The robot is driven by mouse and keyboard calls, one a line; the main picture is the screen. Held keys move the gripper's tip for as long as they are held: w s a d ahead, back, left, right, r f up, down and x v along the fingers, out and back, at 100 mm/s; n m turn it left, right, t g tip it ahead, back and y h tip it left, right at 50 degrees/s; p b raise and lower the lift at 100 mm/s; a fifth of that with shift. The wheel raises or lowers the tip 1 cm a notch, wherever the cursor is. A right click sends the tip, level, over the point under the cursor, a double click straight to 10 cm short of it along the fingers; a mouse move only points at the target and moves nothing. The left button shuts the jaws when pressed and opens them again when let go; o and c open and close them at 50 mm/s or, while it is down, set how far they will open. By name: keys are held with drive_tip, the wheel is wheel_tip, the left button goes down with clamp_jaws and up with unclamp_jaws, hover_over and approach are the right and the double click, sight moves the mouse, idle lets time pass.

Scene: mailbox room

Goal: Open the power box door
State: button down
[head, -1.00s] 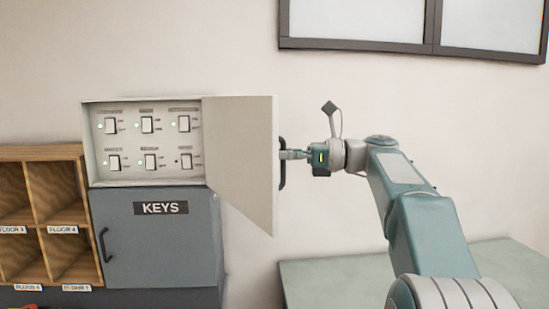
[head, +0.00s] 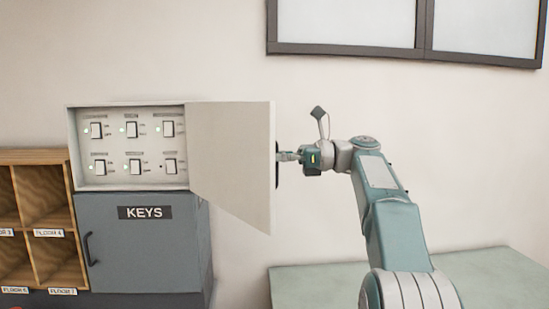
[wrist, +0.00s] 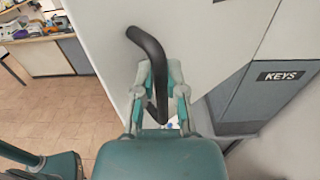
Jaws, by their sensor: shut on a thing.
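The white power box (head: 88,182) hangs on the wall with its switches exposed. Its door (head: 235,150) stands swung out to the right, well open. The dark door handle (head: 277,165) is on the door's outer face near the free edge. In the wrist view the black curved handle (wrist: 150,48) runs down between my fingers. My gripper (head: 287,156) is shut on this handle, and it also shows in the wrist view (wrist: 158,92). The fingertips are partly hidden behind the door edge in the head view.
A grey KEYS cabinet (head: 140,245) sits right below the power box, its door shut. Wooden pigeonholes (head: 45,190) stand at the left. A green table top (head: 470,270) is at the lower right. A framed window or board (head: 345,50) is above my arm.

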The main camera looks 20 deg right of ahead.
drive_tip(key=c, duration=0.7)
unclamp_jaws()
drive_tip(key=v, duration=1.2)
drive_tip(key=shift+d, duration=0.1)
